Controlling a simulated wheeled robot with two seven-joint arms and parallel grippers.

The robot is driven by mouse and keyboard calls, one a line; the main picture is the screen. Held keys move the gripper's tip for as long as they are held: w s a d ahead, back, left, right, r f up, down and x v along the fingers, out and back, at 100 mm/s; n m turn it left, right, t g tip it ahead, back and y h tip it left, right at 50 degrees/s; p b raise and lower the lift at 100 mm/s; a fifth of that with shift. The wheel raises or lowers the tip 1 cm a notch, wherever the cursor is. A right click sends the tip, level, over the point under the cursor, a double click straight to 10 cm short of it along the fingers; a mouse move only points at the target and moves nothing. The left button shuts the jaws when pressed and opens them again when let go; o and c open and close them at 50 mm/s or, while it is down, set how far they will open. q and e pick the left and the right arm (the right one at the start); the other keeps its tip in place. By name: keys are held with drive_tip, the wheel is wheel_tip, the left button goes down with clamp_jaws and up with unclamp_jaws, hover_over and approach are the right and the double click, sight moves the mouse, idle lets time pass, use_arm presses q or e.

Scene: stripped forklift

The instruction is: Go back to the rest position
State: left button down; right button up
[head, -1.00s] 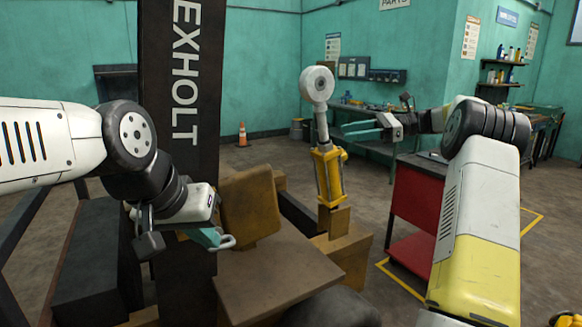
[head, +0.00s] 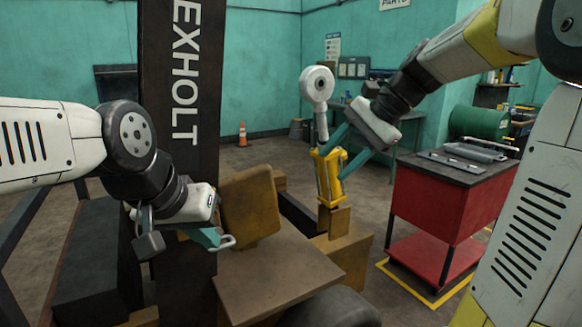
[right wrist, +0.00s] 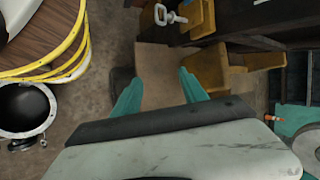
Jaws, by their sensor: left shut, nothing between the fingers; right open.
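My left gripper (head: 214,239) is at the left in front of the dark mast, shut, with its teal fingers low beside the yellow-brown seat block (head: 250,207). A small grey loop (head: 229,243) shows at its fingertips; whether they touch cannot be told. My right gripper (head: 344,156) is raised, its teal fingers apart and pointing down-left. In the head view it overlaps the yellow cylinder (head: 328,178) with a white eye end (head: 317,84), which stands upright on the forklift. In the right wrist view, the fingers (right wrist: 160,92) are open and empty over the floor and a brown plate.
A red cart (head: 435,205) with grey parts and a green drum (head: 478,122) on or behind its top stands at the right. The dark mast (head: 184,200) rises at left centre. An orange cone (head: 242,134) stands by the far wall. Floor between cart and forklift is clear.

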drive_tip(key=s+d+f+n+t+h, duration=0.1)
drive_tip(key=s+f+n, duration=0.3)
drive_tip(key=s, duration=0.4)
drive_tip(key=s+d+f+n+t+h, duration=0.2)
drive_tip(key=s+d+f+n+h, duration=0.1)
drive_tip(key=s, duration=0.5)
drive_tip(key=shift+s+f+n+t+h, duration=0.3)
drive_tip(key=shift+f+n+h, duration=0.35)
drive_tip(key=shift+n, duration=0.55)
